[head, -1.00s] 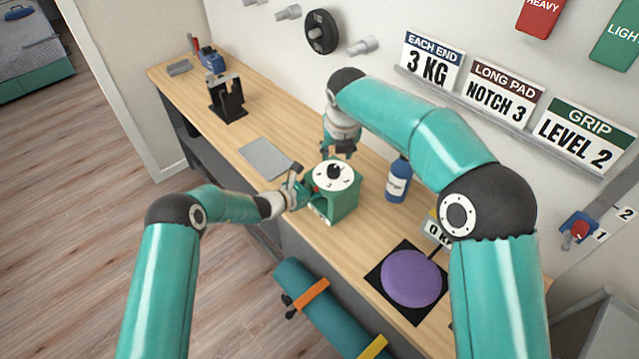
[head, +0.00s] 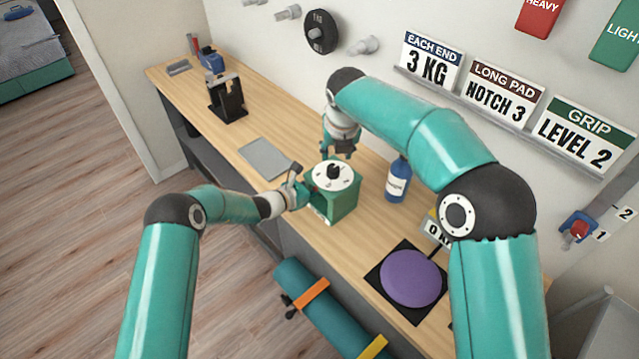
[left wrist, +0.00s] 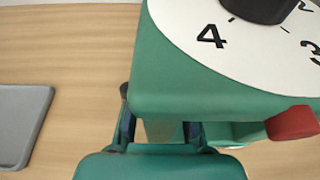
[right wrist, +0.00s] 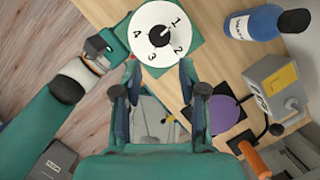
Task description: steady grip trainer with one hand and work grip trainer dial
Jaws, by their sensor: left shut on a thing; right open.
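The grip trainer (head: 345,208) is a green box on the wooden bench, with a white numbered dial (head: 322,181) on top. A black knob (right wrist: 158,36) sits at the dial's centre; I cannot tell its exact setting. My left gripper (head: 303,192) is shut on the grip trainer's left side; in the left wrist view its fingers (left wrist: 160,130) reach under the green body (left wrist: 180,90), and a red tab (left wrist: 292,122) shows at right. My right gripper (head: 338,153) is open and empty just behind and above the dial; its fingers (right wrist: 160,78) point toward the dial in the right wrist view.
A blue bottle (head: 396,182) stands right of the trainer. A purple disc (head: 410,279) lies on a black square nearer the front edge. A grey pad (head: 265,158) and a black stand (head: 228,100) are at left. A sign on the wall reads GRIP LEVEL 2 (head: 584,134).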

